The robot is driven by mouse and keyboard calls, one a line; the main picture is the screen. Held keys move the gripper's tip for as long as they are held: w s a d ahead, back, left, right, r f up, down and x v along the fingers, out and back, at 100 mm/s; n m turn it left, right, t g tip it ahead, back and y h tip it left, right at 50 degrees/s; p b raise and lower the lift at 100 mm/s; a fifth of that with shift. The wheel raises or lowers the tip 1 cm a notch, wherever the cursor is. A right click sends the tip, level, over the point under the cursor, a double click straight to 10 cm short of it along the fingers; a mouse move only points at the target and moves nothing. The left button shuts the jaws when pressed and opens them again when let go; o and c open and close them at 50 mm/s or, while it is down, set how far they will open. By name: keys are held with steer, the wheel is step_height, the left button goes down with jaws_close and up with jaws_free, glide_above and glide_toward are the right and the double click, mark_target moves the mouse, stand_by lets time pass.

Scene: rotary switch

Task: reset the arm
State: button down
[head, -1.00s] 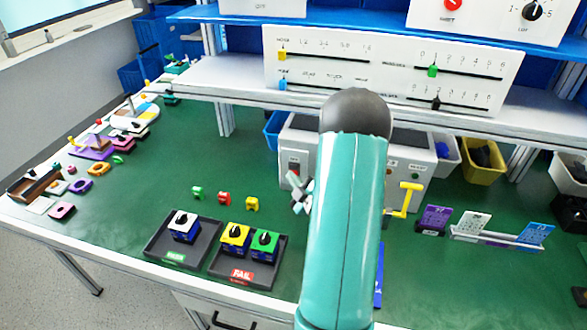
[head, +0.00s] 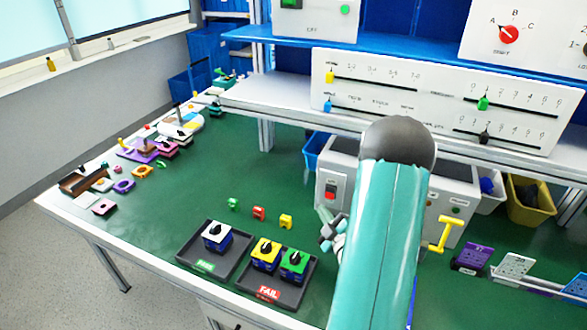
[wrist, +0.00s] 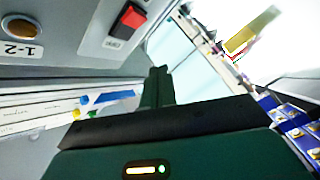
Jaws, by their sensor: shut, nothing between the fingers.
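My teal arm rises in the middle of the head view. My gripper (head: 332,230) shows small at the arm's left side, in front of the grey control box (head: 346,165). In the wrist view my gripper (wrist: 158,75) has its dark fingers together with nothing between them. A rotary switch with a red knob (head: 507,34) and marks A, B, C is on a white panel at the top right. My gripper is well apart from it. The knob's pointer direction is too small to tell.
Dark trays (head: 187,262) hold blocks with white, yellow and green tops near the front edge. Three small coloured pieces lie behind them. A slider panel (head: 425,95) stands on the shelf. A yellow lever (head: 440,234) is right of my arm. The green table is clear at centre left.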

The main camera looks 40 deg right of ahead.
steer(key=w+a+r+m+g+y, duration=0.1)
steer(key=w+a+r+m+g, duration=0.1)
steer(key=w+a+r+g, duration=0.3)
steer(key=w+a+r+m+g, duration=0.1)
steer(key=w+a+r, duration=0.1)
steer(key=a+r, duration=0.55)
steer(key=s+a+r+m+g+y, duration=0.2)
steer(key=s+a+r+g, duration=0.1)
steer(key=s+a, duration=0.6)
steer(key=s+a+r+m+g+y, duration=0.2)
steer(key=s+a+r, duration=0.3)
steer(key=s+a, duration=0.4)
steer(key=a+g, duration=0.1)
steer(key=a, duration=0.2)
steer(key=shift+s+a+r+m, duration=0.15)
steer(key=shift+a+r+m, duration=0.15)
steer(key=shift+a, duration=0.05)
steer(key=shift+d, duration=0.2)
